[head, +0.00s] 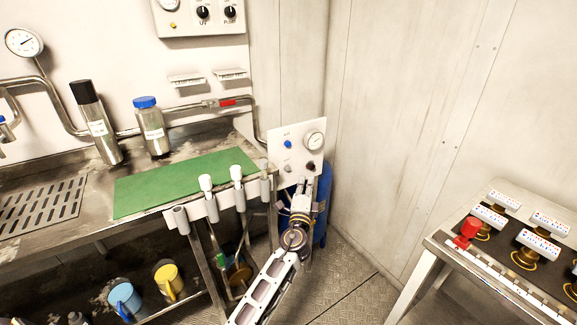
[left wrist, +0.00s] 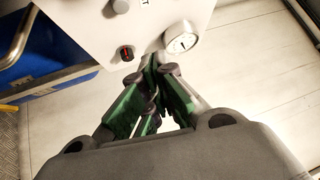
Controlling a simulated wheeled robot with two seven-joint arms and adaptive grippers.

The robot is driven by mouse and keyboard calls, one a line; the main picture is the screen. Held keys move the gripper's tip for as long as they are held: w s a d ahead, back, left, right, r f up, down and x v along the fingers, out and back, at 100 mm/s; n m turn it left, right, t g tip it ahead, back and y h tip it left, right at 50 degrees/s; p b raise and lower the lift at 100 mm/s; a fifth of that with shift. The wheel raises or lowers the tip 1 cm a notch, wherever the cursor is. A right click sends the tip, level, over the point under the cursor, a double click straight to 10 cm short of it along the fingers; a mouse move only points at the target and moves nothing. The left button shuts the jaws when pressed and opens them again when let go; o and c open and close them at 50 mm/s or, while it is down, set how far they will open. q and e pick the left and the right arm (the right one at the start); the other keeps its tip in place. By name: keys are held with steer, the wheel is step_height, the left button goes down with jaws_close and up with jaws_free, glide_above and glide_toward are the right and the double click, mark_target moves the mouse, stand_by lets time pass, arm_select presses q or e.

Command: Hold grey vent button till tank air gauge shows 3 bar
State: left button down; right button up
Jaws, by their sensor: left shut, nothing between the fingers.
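A white panel (head: 272,152) stands at the bench's right end, in front of a blue tank (head: 323,205). It carries a round white gauge (head: 315,141), a blue knob (head: 288,145), a small grey button (head: 287,168) and a dark control (head: 311,166). In the left wrist view the gauge (left wrist: 181,40), a black control with a red mark (left wrist: 127,53) and the grey button (left wrist: 120,5), cut by the top edge, show; the gauge reading is too small to tell. My left gripper (head: 304,182) is shut and empty at the panel's lower part; its fingertips (left wrist: 154,62) appear near the panel's edge; contact is unclear.
A table with a red knob (head: 467,229) and several controls is at right. The metal floor between is clear.

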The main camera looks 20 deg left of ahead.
arm_select(q)
steer(key=shift+d+f+n+g+h, duration=0.25)
steer(key=shift+f+n, duration=0.2)
steer(key=shift+n, duration=4)
steer(key=shift+d+f+n+g+h, duration=0.25)
steer(key=shift+f+n, duration=0.2)
steer(key=shift+n, duration=3.95)
steer(key=shift+d+f+n+g+h, duration=0.1)
steer(key=shift+d+f+n+g, duration=0.25)
steer(key=shift+n, duration=4.1)
arm_select(e)
steer(key=s+d+f+g+h, duration=0.2)
steer(key=s+d+f+g, duration=0.2)
steer(key=s, duration=0.5)
steer(key=shift+f, duration=1.4)
arm_select(q)
steer(key=shift+f, duration=0.1)
steer(key=shift+a, duration=0.15)
arm_select(e)
steer(key=shift+w+f, duration=0.1)
steer(key=shift+f, duration=0.05)
